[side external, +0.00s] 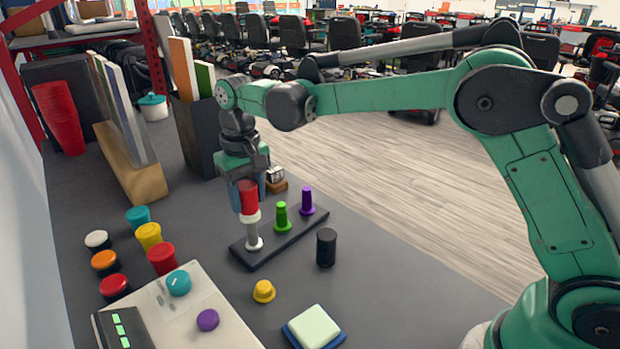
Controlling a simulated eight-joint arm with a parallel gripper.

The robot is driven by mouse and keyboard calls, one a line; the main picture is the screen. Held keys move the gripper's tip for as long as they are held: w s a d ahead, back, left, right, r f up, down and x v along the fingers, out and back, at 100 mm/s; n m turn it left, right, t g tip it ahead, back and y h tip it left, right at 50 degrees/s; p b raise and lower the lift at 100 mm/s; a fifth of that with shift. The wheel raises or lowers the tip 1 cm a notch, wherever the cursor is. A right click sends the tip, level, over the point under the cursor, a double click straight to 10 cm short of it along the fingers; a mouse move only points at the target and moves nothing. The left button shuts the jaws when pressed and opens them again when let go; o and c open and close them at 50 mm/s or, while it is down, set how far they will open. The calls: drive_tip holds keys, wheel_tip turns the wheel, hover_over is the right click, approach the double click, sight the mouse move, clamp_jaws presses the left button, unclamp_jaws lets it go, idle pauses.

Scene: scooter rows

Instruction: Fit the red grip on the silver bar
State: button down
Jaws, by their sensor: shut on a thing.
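The red grip (249,199) is upright in my gripper (246,194), which is shut on it and points down. A bluish finger shows along the grip's left side. The silver bar (253,232) stands upright on a dark base plate (281,242), directly below the grip. A pale collar (250,216) shows between the red part and the bar; I cannot tell which one it belongs to. The grip and bar look in line, but I cannot tell whether the grip is seated. A green piece (281,217) and a purple piece (307,202) stand on the same plate.
A black cylinder (326,247) and a yellow knob (264,291) stand in front of the plate. Several coloured cylinders, including a red one (162,258), stand at left. A dark box (196,132) holding boards stands behind. The table right of the black cylinder is clear.

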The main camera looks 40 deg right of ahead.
sight(250, 209)
drive_tip(key=shift+f, duration=1.6)
idle(1.0)
unclamp_jaws()
idle(0.3)
drive_tip(key=shift+r, duration=3)
